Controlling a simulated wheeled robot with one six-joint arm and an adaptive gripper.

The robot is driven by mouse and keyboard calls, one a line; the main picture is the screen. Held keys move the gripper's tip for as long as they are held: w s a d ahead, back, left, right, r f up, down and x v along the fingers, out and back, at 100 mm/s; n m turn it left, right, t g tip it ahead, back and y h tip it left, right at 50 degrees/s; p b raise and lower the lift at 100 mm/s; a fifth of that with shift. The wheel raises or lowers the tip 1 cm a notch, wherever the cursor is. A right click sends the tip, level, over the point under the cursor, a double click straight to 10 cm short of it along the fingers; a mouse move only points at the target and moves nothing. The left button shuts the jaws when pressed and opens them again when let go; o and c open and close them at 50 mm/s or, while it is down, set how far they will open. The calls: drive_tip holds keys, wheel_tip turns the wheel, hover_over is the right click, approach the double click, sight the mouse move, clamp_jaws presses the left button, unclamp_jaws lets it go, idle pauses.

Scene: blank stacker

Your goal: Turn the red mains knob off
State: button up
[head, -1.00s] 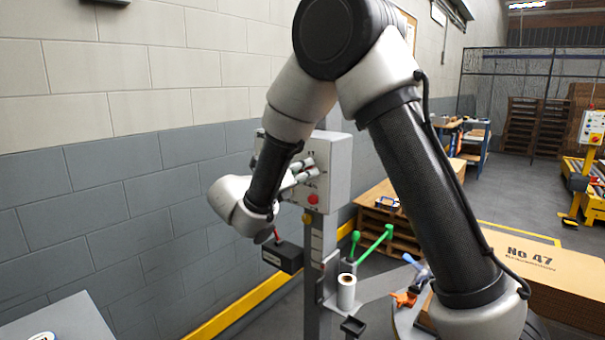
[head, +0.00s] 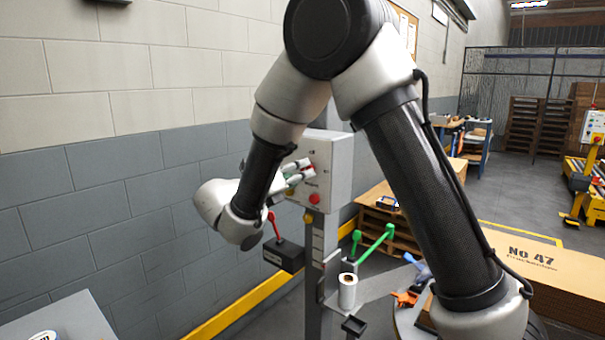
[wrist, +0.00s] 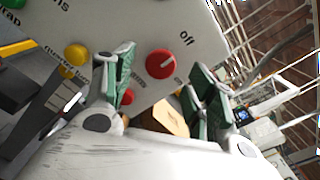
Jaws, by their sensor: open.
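The red mains knob (wrist: 160,63) is round, on the front of a grey control box, with a pale mark slanting to its upper right. The fingers appear apart from the knob. In the head view my gripper (head: 299,172) is at the front of the control box (head: 339,165), partly covering the knob (head: 308,169).
A red button (head: 314,199) is below on the box; a yellow button (wrist: 76,54) also shows. A red-handled lever (head: 275,228), green handles (head: 373,243) and a white roll (head: 347,291) are lower down. The block wall (head: 100,180) is at left.

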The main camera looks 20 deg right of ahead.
drive_tip(key=v, duration=0.8)
drive_tip(key=shift+s+a, duration=0.2)
drive_tip(key=shift+a, duration=0.05)
